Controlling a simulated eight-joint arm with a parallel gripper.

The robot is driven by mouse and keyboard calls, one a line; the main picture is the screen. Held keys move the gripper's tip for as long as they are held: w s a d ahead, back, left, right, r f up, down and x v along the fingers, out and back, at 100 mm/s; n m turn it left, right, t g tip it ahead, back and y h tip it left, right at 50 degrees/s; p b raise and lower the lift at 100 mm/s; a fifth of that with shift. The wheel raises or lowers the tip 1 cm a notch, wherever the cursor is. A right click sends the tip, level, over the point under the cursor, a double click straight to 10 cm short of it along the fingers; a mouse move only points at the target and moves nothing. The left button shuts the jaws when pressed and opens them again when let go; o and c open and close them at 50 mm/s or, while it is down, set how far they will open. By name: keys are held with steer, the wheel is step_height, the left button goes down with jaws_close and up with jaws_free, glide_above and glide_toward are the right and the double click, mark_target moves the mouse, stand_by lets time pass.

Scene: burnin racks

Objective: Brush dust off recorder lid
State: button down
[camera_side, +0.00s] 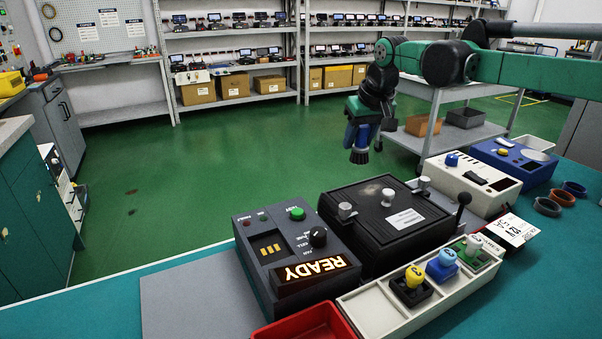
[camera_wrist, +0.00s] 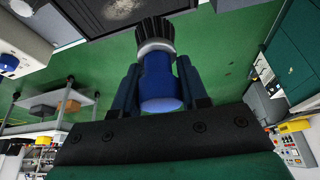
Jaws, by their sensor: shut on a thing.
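My gripper (camera_side: 363,118) is shut on a blue brush (camera_side: 360,142), which hangs with its dark bristles down, in the air behind the recorder. In the wrist view the brush (camera_wrist: 160,82) sits between the two fingers, with a grey collar and black bristles pointing to the top. The black recorder lid (camera_side: 358,205) is closed in the side view, with a pale dusty patch on its far part and a white label. The brush is apart from the lid. In the wrist view, a dark surface with a pale speckled patch (camera_wrist: 115,10) shows at the top edge; I cannot tell if it is the lid.
A control box with a lit READY sign (camera_side: 316,273) stands left of the recorder. A white tray (camera_side: 372,316) with coloured knobbed pieces lies in front, beside a red bin (camera_side: 305,325). White (camera_side: 470,183) and blue (camera_side: 513,160) instruments and small bowls (camera_side: 547,206) stand right.

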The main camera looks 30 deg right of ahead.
steer(key=shift+f, duration=0.15)
stand_by(0.3)
steer(key=shift+f, duration=3.65)
steer(key=shift+d+f, duration=0.15)
steer(key=shift+d, duration=3.6)
steer(key=shift+a, duration=3.85)
steer(key=shift+d+r, duration=0.1)
steer(key=shift+r, duration=3.85)
